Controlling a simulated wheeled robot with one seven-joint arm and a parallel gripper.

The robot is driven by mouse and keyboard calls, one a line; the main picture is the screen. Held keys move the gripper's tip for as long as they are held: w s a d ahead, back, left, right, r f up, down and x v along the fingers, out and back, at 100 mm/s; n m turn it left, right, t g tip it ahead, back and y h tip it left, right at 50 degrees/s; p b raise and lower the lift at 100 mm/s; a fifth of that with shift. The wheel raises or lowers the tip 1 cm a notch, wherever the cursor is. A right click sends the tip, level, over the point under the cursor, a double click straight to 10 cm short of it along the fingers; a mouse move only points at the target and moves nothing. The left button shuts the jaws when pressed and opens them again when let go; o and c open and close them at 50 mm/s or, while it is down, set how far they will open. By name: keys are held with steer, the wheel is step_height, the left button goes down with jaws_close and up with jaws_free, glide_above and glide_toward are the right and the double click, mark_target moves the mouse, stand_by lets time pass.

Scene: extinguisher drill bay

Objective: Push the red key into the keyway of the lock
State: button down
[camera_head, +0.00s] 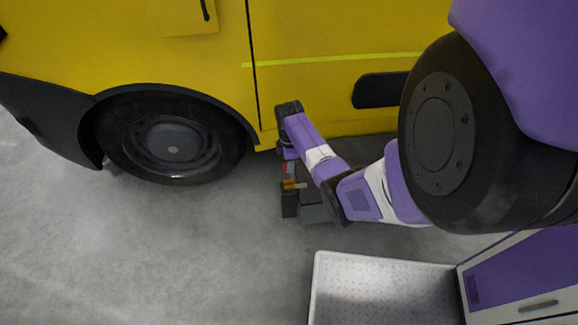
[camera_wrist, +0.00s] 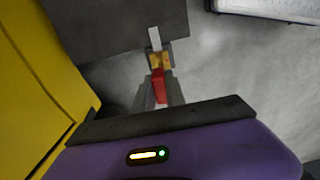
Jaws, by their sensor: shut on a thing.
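The red key (camera_wrist: 159,88) is held between the grey fingers of my gripper (camera_wrist: 160,80), which is shut on it. The key points at the brass-coloured lock (camera_wrist: 160,61), just beyond the fingertips. I cannot tell whether the key's tip is inside the keyway or only in front of it. A pale strip (camera_wrist: 155,38) extends from the lock's far side. In the head view, the red key (camera_head: 286,168) shows as a small patch beside the brass lock (camera_head: 289,185); my wrist and forearm hide part of this area.
A dark grey block or stand (camera_head: 289,205) is by the lock, with a grey slab (camera_wrist: 120,22) in the wrist view. A yellow vehicle (camera_head: 330,85) with a black wheel (camera_head: 172,148) stands close behind. Grey floor (camera_head: 190,250) is clear at left.

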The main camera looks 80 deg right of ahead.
steer(key=shift+f+b, duration=2.85)
steer(key=shift+b, duration=0.05)
steer(key=shift+p, duration=0.75)
steer(key=shift+f+b, duration=1.5)
steer(key=shift+f, duration=0.55)
steer(key=c, duration=1.3)
jaws_free()
steer(key=shift+r, duration=0.1)
step_height(320, 180, up, 8)
steer(key=p, duration=0.2)
steer(key=shift+p, duration=0.4)
